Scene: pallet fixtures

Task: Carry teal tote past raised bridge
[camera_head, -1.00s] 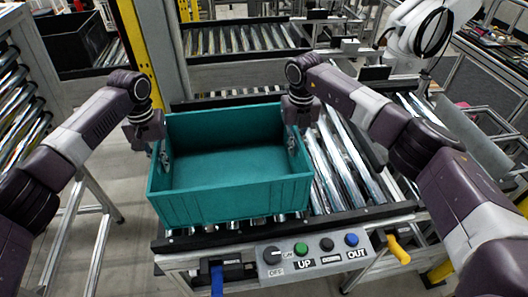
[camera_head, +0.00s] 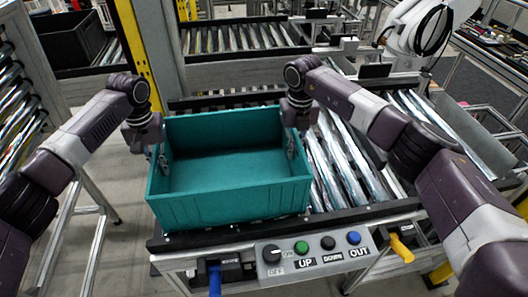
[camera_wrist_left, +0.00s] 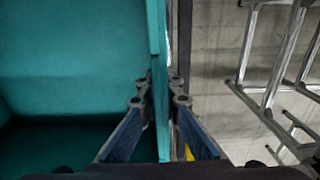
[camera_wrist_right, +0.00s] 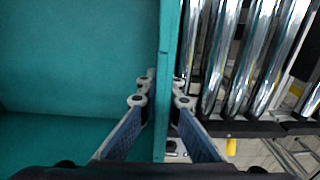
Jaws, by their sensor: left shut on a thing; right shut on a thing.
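The teal tote (camera_head: 228,203) is an open, empty box at the left end of the roller conveyor (camera_head: 335,160), upright, in the middle of the head view. I cannot tell whether it rests on the rollers or hangs just above them. My left gripper (camera_head: 160,160) is shut on the tote's left wall, and my right gripper (camera_head: 290,148) is shut on its right wall. The left wrist view shows the fingers (camera_wrist_left: 160,125) on both sides of the wall, and the right wrist view shows the same (camera_wrist_right: 162,125). I cannot make out a raised bridge for certain.
A control panel (camera_head: 315,252) with buttons and a yellow handle (camera_head: 402,248) is at the conveyor's front edge. A yellow post (camera_head: 132,45) and grey column (camera_head: 160,50) stand behind the tote. A black bin (camera_head: 72,45) is at back left. Floor shows left of the conveyor.

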